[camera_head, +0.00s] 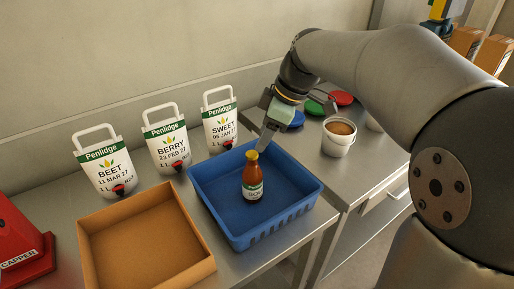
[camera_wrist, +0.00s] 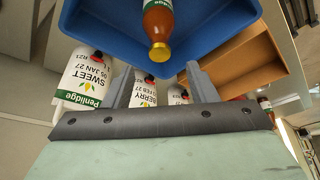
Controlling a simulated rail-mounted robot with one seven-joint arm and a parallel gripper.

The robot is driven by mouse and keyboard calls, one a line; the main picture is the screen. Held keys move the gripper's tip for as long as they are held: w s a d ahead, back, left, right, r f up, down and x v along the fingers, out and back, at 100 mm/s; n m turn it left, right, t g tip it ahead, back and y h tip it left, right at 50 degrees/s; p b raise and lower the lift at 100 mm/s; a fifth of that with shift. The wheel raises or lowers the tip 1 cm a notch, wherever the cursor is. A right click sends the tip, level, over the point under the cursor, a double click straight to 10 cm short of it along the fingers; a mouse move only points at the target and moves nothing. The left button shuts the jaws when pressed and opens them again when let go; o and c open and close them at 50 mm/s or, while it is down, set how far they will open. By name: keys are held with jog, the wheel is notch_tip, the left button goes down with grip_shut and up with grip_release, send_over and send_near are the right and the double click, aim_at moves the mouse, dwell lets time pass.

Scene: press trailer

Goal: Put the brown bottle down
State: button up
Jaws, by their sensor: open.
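The brown bottle (camera_head: 252,178) has a yellow cap and a white-and-green label. It stands upright inside the blue crate (camera_head: 292,209), near the crate's middle. In the wrist view the bottle (camera_wrist: 158,22) shows at the top, cap toward me, with the blue crate (camera_wrist: 90,30) around it. My gripper (camera_head: 268,134) is above the crate's back edge, behind the bottle and clear of it. In the wrist view its two fingers (camera_wrist: 157,85) are spread with no bottle between them.
White juice pouches (camera_head: 168,146) stand in a row behind the crate. An empty cardboard box (camera_head: 145,240) sits left of it, with a red capper (camera_head: 25,250) further left. A white bucket (camera_head: 338,138) and coloured lids (camera_head: 315,107) are on the right-hand table.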

jog(key=s+d+f+m+h, duration=0.2)
jog(key=s+d+f+m, duration=0.3)
jog(key=s, duration=0.5)
jog(key=s+d+f+m+h, duration=0.2)
jog(key=s+d+f+m, duration=0.2)
jog(key=s+f+m, duration=0.5)
jog(key=shift+s+d+f+m+g, duration=0.3)
jog(key=shift+s+d+m, duration=0.15)
jog(key=shift+s, duration=0.75)
jog(key=shift+a, duration=0.1)
